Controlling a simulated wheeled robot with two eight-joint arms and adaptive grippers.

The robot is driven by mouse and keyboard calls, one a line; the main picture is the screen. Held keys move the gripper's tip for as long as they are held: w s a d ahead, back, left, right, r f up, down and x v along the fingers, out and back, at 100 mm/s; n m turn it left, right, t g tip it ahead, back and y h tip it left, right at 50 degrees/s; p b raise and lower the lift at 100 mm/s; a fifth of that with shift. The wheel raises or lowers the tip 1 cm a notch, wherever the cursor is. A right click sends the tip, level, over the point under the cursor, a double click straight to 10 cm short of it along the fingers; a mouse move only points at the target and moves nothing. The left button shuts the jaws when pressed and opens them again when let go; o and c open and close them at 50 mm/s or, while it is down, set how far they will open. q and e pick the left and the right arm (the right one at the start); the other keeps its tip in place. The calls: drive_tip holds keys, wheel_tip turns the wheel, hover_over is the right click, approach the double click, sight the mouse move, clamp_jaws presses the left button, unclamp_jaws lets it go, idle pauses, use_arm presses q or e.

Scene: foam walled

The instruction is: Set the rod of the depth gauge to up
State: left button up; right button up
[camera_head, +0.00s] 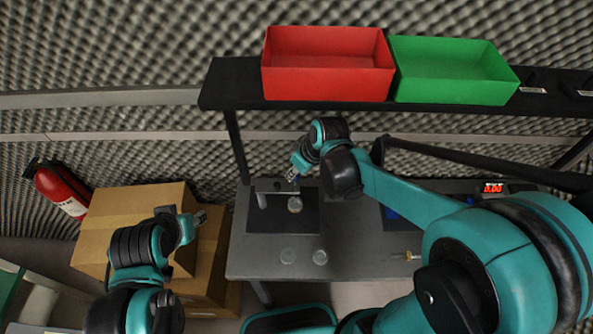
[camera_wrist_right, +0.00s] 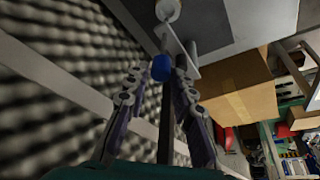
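The depth gauge stands on a dark mat (camera_head: 312,222) on the grey table, with a pale post (camera_head: 262,201) and a round pale disc (camera_head: 295,204). In the right wrist view, its pale crossbar (camera_wrist_right: 182,48) and disc (camera_wrist_right: 167,10) show beyond a blue piece (camera_wrist_right: 161,70). A dark rod (camera_wrist_right: 166,125) runs from the blue piece back between my fingers. My right gripper (camera_head: 292,179) is above the gauge; its fingertips (camera_wrist_right: 164,66) lie on either side of the blue piece, and contact is unclear. My left gripper (camera_head: 201,216) is left of the table, away from the gauge, its fingers too small to read.
Two round discs (camera_head: 288,256) (camera_head: 320,257) lie at the table's front. A red bin (camera_head: 328,84) and green bin (camera_head: 455,90) stand on the shelf behind. Cardboard boxes (camera_head: 125,215) and a fire extinguisher (camera_head: 58,187) are at left. A red display (camera_head: 493,188) is at right.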

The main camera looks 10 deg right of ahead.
drive_tip(key=shift+o, duration=0.7)
drive_tip(key=v, duration=0.7)
drive_tip(key=shift+r, duration=0.25)
drive_tip(key=shift+s, duration=0.15)
drive_tip(key=s+d+f+m+t+h+b, duration=0.2)
drive_tip(key=s+d+f+m+b, duration=0.4)
drive_tip(key=s+f+b, duration=0.4)
drive_tip(key=shift+s+d+f+m+t+h+b, duration=0.2)
drive_tip(key=shift+s+f+m+t+h+b, duration=0.15)
drive_tip(key=shift+t, duration=0.35)
